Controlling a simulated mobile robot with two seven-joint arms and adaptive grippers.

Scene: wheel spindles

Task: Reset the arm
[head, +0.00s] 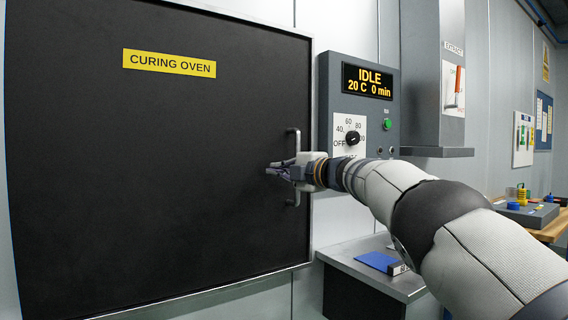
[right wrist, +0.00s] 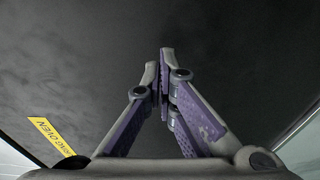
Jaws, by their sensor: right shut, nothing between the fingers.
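My right gripper (head: 272,169) is in front of the curing oven's black door (head: 150,180), beside the vertical handle (head: 293,140) near the door's right edge. The arm and gripper cover the middle of the handle. In the right wrist view the fingers (right wrist: 164,55) are closed together with nothing between them, against the dark door. I cannot tell whether the fingertips touch the door. The door looks shut. My left gripper is not in view.
The oven panel (head: 330,72) reads IDLE, 20 C, 0 min, above a dial (head: 352,138) and a green button (head: 387,124). A grey shelf (head: 360,262) with a blue item (head: 378,261) is below my arm. A workbench (head: 548,228) stands at the far right.

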